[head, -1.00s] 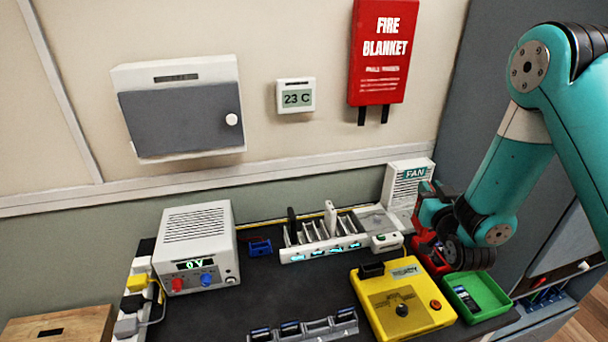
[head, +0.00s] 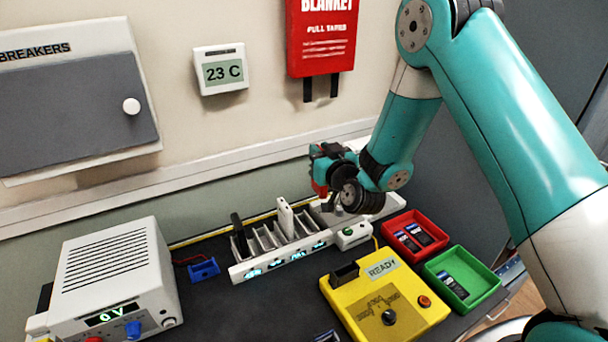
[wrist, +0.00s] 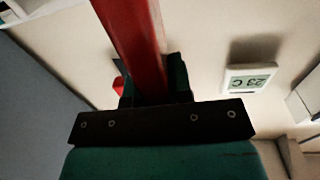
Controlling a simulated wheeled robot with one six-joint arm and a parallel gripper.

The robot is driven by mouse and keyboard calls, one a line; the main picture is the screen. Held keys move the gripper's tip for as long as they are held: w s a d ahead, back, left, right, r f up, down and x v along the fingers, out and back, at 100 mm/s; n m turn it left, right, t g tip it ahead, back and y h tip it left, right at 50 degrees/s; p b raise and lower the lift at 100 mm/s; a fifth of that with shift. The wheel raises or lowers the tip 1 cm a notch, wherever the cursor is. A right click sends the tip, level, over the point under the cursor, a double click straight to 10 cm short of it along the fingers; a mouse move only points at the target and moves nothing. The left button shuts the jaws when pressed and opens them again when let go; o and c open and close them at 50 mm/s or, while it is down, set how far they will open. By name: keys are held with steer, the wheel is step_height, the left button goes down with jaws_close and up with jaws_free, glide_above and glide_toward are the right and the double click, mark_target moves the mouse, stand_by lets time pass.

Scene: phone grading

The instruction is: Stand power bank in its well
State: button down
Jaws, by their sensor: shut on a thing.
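My gripper (head: 326,172) is shut on a long red slab, which I take to be the power bank (head: 319,188). The slab also shows in the wrist view (wrist: 135,45), running up from between the dark jaws (wrist: 155,95). In the head view the gripper is above and behind the right end of the white slotted rack (head: 262,262), and the slab appears clear of it. A dark slab (head: 239,232) and a white slab (head: 285,217) stand in the rack's slots. I cannot tell which slot is the power bank's well; my arm hides part of the rack's right end.
A yellow tester (head: 350,312) marked READY stands in front of the rack. A red tray (head: 440,232) and a green tray (head: 486,283) hold dark phones at right. A power supply (head: 110,285) and a blue holder (head: 203,270) stand at left. The wall is close behind.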

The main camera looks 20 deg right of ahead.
steer(key=a+f+n+y+b, duration=0.1)
steer(key=a+f+b, duration=0.2)
steer(key=f+b, duration=0.6)
steer(key=shift+w+a, duration=0.15)
steer(key=shift+w, duration=0.3)
steer(key=shift+s+f+b, duration=0.1)
steer(key=shift+s+b, duration=0.05)
steer(key=shift+b, duration=0.3)
stand_by(0.4)
steer(key=shift+f, duration=0.2)
stand_by(0.5)
steer(key=shift+f+b, duration=0.75)
steer(key=shift+b, duration=0.25)
steer(key=c, duration=0.9)
jaws_free()
steer(key=shift+c, duration=0.2)
